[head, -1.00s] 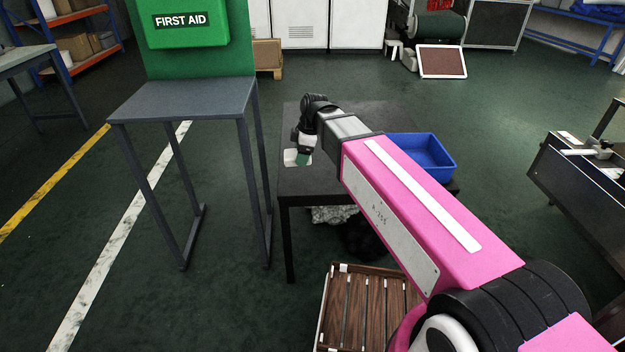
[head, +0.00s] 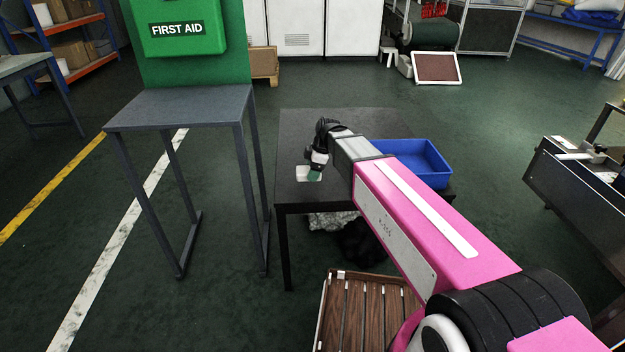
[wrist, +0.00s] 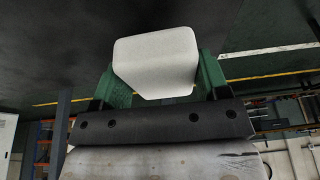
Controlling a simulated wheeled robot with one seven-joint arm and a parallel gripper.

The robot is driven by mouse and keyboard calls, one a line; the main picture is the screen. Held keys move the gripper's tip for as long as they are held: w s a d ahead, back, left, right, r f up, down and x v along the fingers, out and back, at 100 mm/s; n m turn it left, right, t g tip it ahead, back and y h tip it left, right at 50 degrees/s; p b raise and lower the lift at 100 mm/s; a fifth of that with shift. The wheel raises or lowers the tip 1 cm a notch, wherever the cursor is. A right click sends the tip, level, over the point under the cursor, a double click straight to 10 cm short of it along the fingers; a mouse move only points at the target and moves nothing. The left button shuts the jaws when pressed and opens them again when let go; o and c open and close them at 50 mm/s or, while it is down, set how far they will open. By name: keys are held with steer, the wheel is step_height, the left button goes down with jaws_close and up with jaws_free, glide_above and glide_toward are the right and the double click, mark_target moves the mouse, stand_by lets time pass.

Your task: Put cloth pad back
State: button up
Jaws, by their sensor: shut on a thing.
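My gripper (head: 314,173) has green fingers, which also show in the wrist view (wrist: 163,80), one on each side of the cloth pad. The cloth pad (wrist: 155,50) is a pale, thick block with rounded corners, and the fingers are shut on it. In the head view the pad (head: 304,173) shows as a small white shape over the left part of the black table (head: 290,135). I cannot tell whether it touches the tabletop. Part of the pad is hidden behind the fingers.
A blue bin (head: 428,168) stands on the table's right side, partly behind my arm. A grey stand (head: 180,108) with a green first aid box (head: 178,28) is to the left. A slatted wooden crate (head: 345,315) is on the floor in front. The tabletop's left and back are clear.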

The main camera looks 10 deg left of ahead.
steer(key=shift+f, duration=2)
steer(key=o, duration=1.2)
steer(key=v, duration=1.2)
steer(key=shift+d, duration=0.1)
